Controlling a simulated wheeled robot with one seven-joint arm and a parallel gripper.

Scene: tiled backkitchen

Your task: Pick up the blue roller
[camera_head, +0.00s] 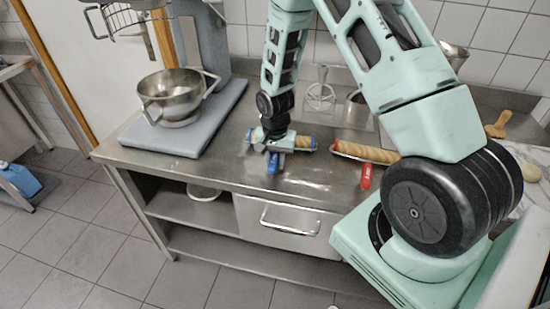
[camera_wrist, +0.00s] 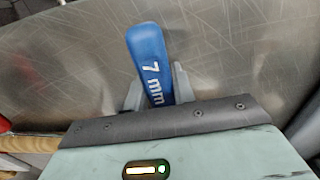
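The blue roller (camera_head: 299,143) is a wooden roller with blue ends, lying on the steel worktop in the head view. Its flat blue handle (camera_head: 273,163) points toward the front edge. In the wrist view the handle (camera_wrist: 150,60) is marked "7 mm". My gripper (camera_head: 270,144) reaches down over the roller's left part and hides some of it. In the wrist view my gripper's two fingers (camera_wrist: 158,90) stand on either side of the handle's near end. They look very close to it, but I cannot tell whether both touch.
A similar roller (camera_head: 366,153) with a red handle (camera_head: 366,176) lies just right. A mixer with a steel bowl (camera_head: 175,100) stands at the left. A wire utensil (camera_head: 320,93) is behind. Worktop in front of the blue handle is clear.

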